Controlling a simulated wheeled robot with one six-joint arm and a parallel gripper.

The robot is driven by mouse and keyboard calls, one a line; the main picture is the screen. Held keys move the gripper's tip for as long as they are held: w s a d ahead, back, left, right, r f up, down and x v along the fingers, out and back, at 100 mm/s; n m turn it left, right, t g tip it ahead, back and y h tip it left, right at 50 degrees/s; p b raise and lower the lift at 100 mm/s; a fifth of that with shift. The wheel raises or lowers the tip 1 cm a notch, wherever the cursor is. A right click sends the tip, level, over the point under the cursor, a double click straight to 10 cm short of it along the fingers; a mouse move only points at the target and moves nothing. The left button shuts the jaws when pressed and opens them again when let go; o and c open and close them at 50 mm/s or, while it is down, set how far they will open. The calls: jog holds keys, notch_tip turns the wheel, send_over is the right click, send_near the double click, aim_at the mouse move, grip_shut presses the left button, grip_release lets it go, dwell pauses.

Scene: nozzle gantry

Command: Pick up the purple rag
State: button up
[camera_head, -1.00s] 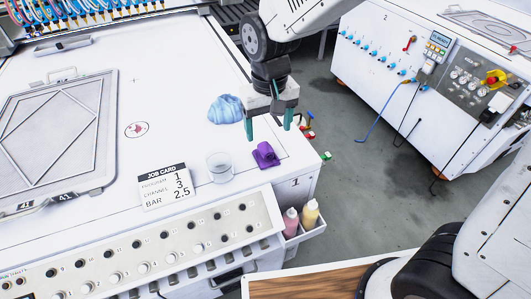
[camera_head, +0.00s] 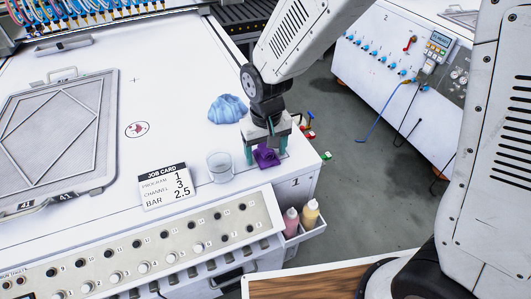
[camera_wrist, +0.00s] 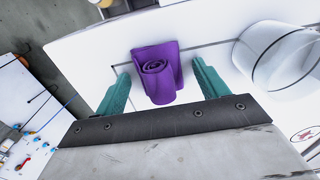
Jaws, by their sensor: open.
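The purple rag (camera_head: 266,156) is rolled and lies on the white machine top near its right front corner. In the wrist view the rag (camera_wrist: 156,72) shows a spiral end and sits between the two green fingers. My gripper (camera_head: 266,160) is open over the rag, with one finger on each side of it. In the wrist view my gripper (camera_wrist: 163,85) shows a gap between each finger and the rag. Whether the fingertips touch the machine top cannot be told.
A clear glass (camera_head: 220,167) stands just left of the gripper; it also shows in the wrist view (camera_wrist: 275,60). A blue cloth (camera_head: 227,109) lies behind. A job card (camera_head: 165,187) lies further left. Bottles (camera_head: 301,217) stand in a side holder. The machine's right edge is close.

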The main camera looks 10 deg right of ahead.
jog(key=c, duration=1.1)
notch_tip(320, 180, up, 10)
jog(key=shift+o, duration=0.6)
